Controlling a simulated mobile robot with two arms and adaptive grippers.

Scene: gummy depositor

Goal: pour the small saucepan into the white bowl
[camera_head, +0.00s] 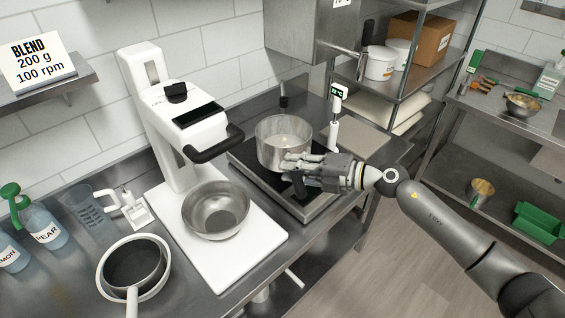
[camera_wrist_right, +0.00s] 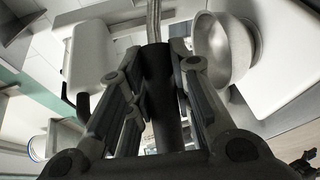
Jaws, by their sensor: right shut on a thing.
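A steel saucepan (camera_head: 270,150) sits on or just above the black hot plate at the centre of the head view, with pale contents inside. My right gripper (camera_head: 305,168) is at its front right side. In the right wrist view, the fingers (camera_wrist_right: 160,105) close around a dark handle (camera_wrist_right: 158,75) with a metal neck. A white round vessel (camera_head: 104,284) stands at the lower left of the head view. It has a dark interior, a steel-looking inner rim and a pale handle toward the front. I cannot tell whether a pan is nested in it. My left gripper is out of view.
A white stand mixer (camera_head: 160,120) with a steel bowl (camera_head: 215,215) on its base stands between the hot plate (camera_head: 245,165) and the white vessel. Bottles (camera_head: 45,228) and a clear jug (camera_head: 90,212) line the left.

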